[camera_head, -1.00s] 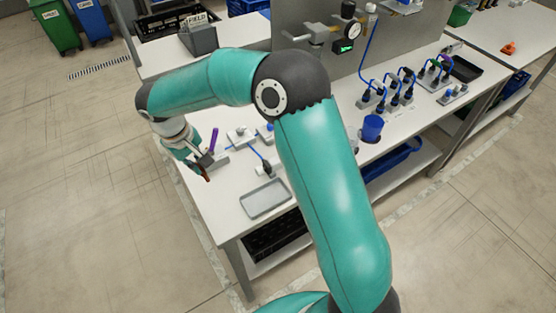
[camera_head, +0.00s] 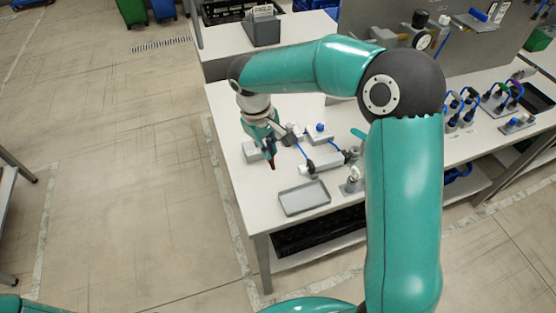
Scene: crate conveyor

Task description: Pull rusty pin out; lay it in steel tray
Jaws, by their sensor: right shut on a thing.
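The steel tray (camera_head: 304,198) is a shallow grey rectangle near the front left corner of the white bench. It looks empty. My right gripper (camera_head: 271,157) hangs above the bench, behind and left of the tray. It is shut on the rusty pin (camera_head: 272,165), a small dark reddish-brown piece that points down from the fingers. The fingers hide most of the pin. A grey block (camera_head: 252,151) sits on the bench just left of the gripper. My left gripper is out of the picture.
A grey fixture with a blue hose (camera_head: 326,162) lies behind the tray, beside a small blue-topped block (camera_head: 319,132). A gauge panel (camera_head: 450,38) stands behind. My right arm covers the bench's middle. Bare bench surrounds the tray's left side.

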